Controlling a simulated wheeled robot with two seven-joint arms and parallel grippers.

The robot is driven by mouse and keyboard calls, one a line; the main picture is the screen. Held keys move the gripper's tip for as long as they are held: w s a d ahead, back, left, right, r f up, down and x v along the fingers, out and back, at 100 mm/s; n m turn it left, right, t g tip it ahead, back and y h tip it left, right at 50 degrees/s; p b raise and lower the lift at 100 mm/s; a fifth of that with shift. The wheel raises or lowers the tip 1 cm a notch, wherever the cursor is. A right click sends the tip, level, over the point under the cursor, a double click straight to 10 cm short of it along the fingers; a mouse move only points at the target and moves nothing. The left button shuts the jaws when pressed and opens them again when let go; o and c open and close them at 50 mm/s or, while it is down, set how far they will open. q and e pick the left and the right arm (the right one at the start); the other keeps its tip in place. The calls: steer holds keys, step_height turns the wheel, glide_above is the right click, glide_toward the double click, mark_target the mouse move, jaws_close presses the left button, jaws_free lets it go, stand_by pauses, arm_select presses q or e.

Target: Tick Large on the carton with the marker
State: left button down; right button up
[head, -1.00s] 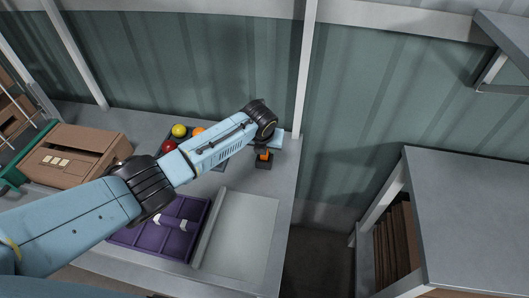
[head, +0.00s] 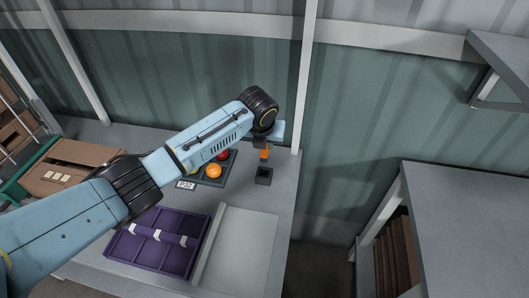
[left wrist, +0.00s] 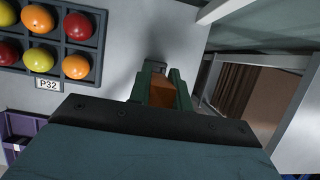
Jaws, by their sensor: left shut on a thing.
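My left gripper (head: 262,143) is shut on an orange marker (head: 264,154) and holds it above a small dark square holder (head: 264,176). In the left wrist view, the marker (left wrist: 162,92) sits between the two green-grey fingers (left wrist: 163,88). The brown carton (head: 95,153) stands at the far left of the bench, partly behind my left arm. Its side has several small pale label boxes (head: 58,176), too small to read. My right gripper is in no view.
A dark tray of tomatoes (head: 217,182) with a P32 tag (head: 186,185) lies near the holder, partly behind my arm. A purple divided tray (head: 150,256) and a pale board (head: 240,250) lie in front. The bench ends at the right, before a gap and a grey-topped shelf (head: 470,220).

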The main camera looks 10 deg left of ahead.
arm_select(q)
step_height(320, 180, up, 2)
steer(key=shift+r+p, duration=0.15)
steer(key=shift+p, duration=0.35)
steer(key=shift+r+p, duration=2.05)
steer(key=shift+p, duration=0.25)
steer(key=shift+f, duration=0.15)
